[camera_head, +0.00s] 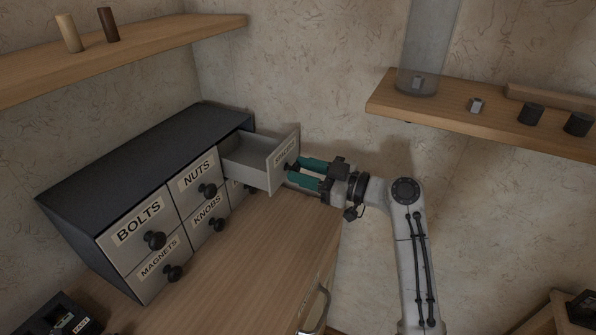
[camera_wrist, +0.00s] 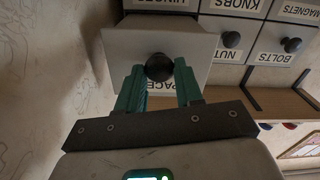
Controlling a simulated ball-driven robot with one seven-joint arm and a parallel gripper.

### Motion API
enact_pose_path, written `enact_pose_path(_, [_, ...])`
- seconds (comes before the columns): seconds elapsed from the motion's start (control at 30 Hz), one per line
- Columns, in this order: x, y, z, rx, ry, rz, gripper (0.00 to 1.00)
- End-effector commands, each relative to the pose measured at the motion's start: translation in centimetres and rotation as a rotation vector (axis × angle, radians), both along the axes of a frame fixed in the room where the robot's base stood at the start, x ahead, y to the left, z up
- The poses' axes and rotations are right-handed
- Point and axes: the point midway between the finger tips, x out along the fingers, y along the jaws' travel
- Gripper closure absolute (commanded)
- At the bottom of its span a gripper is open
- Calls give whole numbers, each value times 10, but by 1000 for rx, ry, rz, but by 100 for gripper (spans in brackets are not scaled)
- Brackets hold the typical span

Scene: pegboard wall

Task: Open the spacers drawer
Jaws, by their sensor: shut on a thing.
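The spacers drawer (camera_head: 284,160) is at the right end of the top row of a dark cabinet (camera_head: 140,160) in the head view. It is pulled well out, and the part of its inside that shows looks empty. My gripper (camera_head: 291,170) is at its front, with teal fingers shut on the drawer's dark round knob. In the wrist view the knob (camera_wrist: 159,67) sits between the fingertips, against the drawer front (camera_wrist: 195,45). The fingers partly cover the drawer's label there.
A shelf (camera_head: 450,112) with small dark pieces is on the right wall; another shelf (camera_head: 150,42) is upper left.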

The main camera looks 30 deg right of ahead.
Motion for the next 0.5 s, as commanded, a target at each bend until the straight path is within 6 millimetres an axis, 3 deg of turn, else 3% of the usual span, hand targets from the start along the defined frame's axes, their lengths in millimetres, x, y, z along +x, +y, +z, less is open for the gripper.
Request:
enact_pose_path(0.07, [0, 0, 0, -1, 1, 0, 100])
enact_pose_path(0.1, [0, 0, 0, -1, 1, 0, 63])
enact_pose_path(0.33, [1, 0, 0, -1, 1, 0, 41])
enact_pose_path(0.5, [1, 0, 0, -1, 0, 0, 39])
